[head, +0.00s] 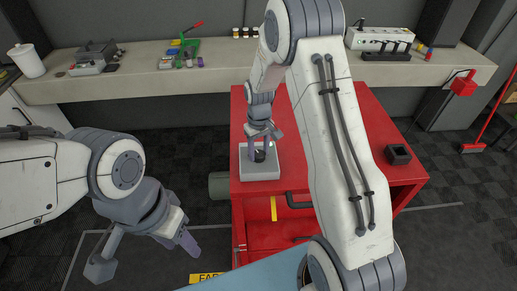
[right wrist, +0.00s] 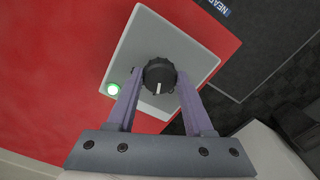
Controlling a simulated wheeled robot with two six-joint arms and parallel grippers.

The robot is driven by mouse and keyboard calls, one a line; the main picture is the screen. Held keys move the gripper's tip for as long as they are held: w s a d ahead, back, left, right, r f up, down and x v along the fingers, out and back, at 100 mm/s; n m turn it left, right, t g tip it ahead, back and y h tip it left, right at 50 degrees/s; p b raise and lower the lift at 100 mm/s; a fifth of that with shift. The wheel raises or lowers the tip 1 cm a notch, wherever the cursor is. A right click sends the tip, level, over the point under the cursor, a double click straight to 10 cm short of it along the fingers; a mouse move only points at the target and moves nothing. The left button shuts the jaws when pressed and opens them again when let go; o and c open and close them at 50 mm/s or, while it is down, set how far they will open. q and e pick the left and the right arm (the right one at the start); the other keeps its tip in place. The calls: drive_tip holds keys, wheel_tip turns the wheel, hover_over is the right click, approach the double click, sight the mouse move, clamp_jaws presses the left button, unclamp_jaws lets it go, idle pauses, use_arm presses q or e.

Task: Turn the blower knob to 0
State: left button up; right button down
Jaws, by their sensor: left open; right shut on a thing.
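The blower knob (right wrist: 159,74) is a round black knob with a white pointer line, on a light grey control box (right wrist: 136,57). In the right wrist view the pointer line faces down toward my gripper. A lit green lamp (right wrist: 113,89) sits on the box left of the knob. In the head view the box (head: 259,169) stands on the red cabinet with the knob (head: 260,155) on top. My right gripper (right wrist: 158,92) is shut on the knob, one finger at each side. My left gripper (head: 145,255) is open and empty, low at the left, away from the box. No scale numbers are readable.
The red cabinet top (head: 237,110) carries the box and a small black open holder (head: 398,154) at its right. A long shelf (head: 140,82) with tools and bottles runs along the back wall. Dark floor lies between my left gripper and the shelf.

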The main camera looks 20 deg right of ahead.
sight(259, 153)
drive_tip(key=n, duration=0.3)
drive_tip(key=shift+w+r+n, duration=0.1)
drive_tip(key=shift+n, duration=2)
drive_tip(key=shift+c, duration=1.4)
unclamp_jaws()
drive_tip(key=shift+r, duration=0.1)
wheel_tip(259, 153, up, 10)
drive_tip(key=b, duration=0.2)
drive_tip(key=shift+r, duration=0.2)
